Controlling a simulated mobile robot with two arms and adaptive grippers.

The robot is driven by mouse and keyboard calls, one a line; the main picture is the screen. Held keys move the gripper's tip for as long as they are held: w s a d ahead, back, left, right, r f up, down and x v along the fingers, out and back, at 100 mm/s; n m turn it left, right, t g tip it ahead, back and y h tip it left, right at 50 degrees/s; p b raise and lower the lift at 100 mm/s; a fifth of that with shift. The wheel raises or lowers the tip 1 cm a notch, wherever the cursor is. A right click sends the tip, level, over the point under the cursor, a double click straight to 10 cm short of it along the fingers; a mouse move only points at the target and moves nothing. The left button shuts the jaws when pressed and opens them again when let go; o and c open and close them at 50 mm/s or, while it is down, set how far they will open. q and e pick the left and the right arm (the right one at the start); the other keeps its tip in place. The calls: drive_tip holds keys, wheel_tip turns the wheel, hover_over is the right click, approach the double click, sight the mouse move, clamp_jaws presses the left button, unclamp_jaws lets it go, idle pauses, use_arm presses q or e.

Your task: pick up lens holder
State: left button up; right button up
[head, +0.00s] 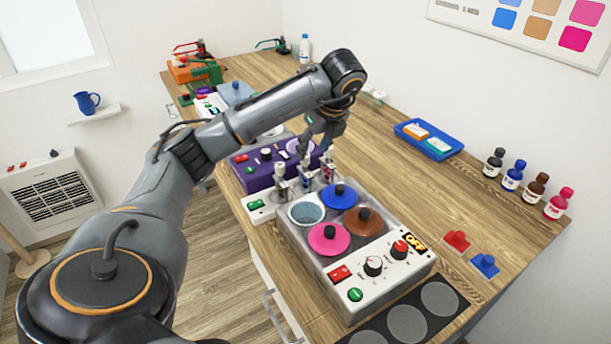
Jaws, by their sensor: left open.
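My left gripper (318,150) reaches down over the middle of the wooden table, above a purple device (250,178) and behind a grey machine with coloured lids. It is open, and I see nothing held in it. Several small upright pieces with coloured parts (281,184) stand just below and in front of it; whether the fingers touch any of them I cannot tell. I cannot tell for certain which thing is the lens holder. Small red (457,240) and blue (486,265) pieces lie at the right of the table. My right gripper is not in view.
The grey machine (335,275) has blue, brown and pink lids and an open round well. A blue tray (428,139) and several dropper bottles (513,175) stand along the wall. A black mat (380,338) lies in front. Orange and green devices (196,66) stand far back.

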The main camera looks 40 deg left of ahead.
sight(305, 163)
use_arm(q)
drive_tip(key=x, duration=0.2)
drive_tip(key=shift+a+f+p, duration=0.15)
drive_tip(key=shift+f+p, duration=0.1)
drive_tip(key=shift+p, duration=0.05)
drive_tip(key=p+x, duration=0.2)
drive_tip(key=x, duration=0.3)
drive_tip(key=shift+s+a, duration=0.1)
drive_tip(key=shift+a, duration=0.15)
drive_tip(key=shift+a+f, duration=0.1)
drive_tip(key=shift+f, duration=0.2)
clamp_jaws()
